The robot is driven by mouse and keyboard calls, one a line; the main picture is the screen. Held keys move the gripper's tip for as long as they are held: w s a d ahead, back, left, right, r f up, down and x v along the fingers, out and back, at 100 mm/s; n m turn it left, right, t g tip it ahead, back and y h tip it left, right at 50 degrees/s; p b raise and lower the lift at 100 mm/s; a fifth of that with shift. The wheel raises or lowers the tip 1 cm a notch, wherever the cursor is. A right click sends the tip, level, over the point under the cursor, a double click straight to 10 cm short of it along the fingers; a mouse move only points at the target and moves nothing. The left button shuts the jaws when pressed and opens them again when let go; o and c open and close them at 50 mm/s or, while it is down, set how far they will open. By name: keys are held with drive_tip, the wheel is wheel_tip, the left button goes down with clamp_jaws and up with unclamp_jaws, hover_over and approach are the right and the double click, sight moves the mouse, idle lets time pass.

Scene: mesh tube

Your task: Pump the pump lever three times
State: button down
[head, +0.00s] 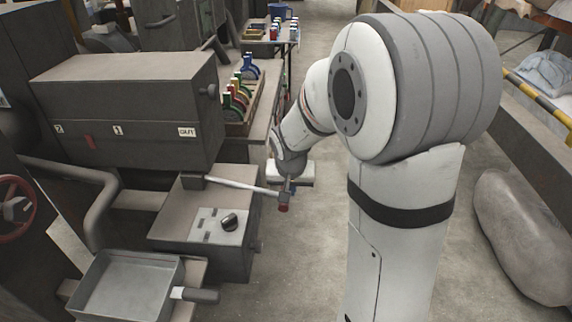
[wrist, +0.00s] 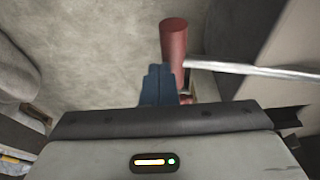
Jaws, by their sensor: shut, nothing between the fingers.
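The pump lever is a pale metal rod (head: 236,185) that runs right from a dark pivot on the grey pump box (head: 180,232). A red handle (head: 283,207) sits at its right end. In the wrist view the red handle (wrist: 174,42) stands just beyond my fingertips, and the rod (wrist: 250,69) extends right from it. My gripper (wrist: 159,70) has its dark blue fingers together, with nothing between them. The fingers overlap the handle's lower part in this view; I cannot tell whether they touch it. In the head view my gripper (head: 288,187) is small, right at the handle.
A grey tray (head: 130,285) stands front left of the pump box. A large dark machine (head: 130,105) stands behind it, and a rack of coloured items (head: 240,90) lies beyond. A grey sack-like object (head: 520,235) lies at right. Floor between is open.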

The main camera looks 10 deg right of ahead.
drive_tip(key=shift+s+f, duration=0.35)
drive_tip(key=shift+f, duration=0.35)
drive_tip(key=s+d+r+p, duration=0.2)
drive_tip(key=r, duration=0.5)
drive_tip(key=s+d+r+p, duration=0.1)
drive_tip(key=d+r+p, duration=0.1)
drive_tip(key=r, duration=0.4)
drive_tip(key=shift+s+d+r, duration=0.25)
drive_tip(key=shift+s+r, duration=0.15)
drive_tip(key=w+a+r+h+p, duration=0.2)
drive_tip(key=a+r+p, duration=0.3)
drive_tip(key=a, duration=0.5)
wheel_tip(320, 180, up, 3)
drive_tip(key=shift+w+a+f+g+h, duration=0.2)
drive_tip(key=shift+w+g+h, duration=0.15)
drive_tip(key=shift+w, duration=0.25)
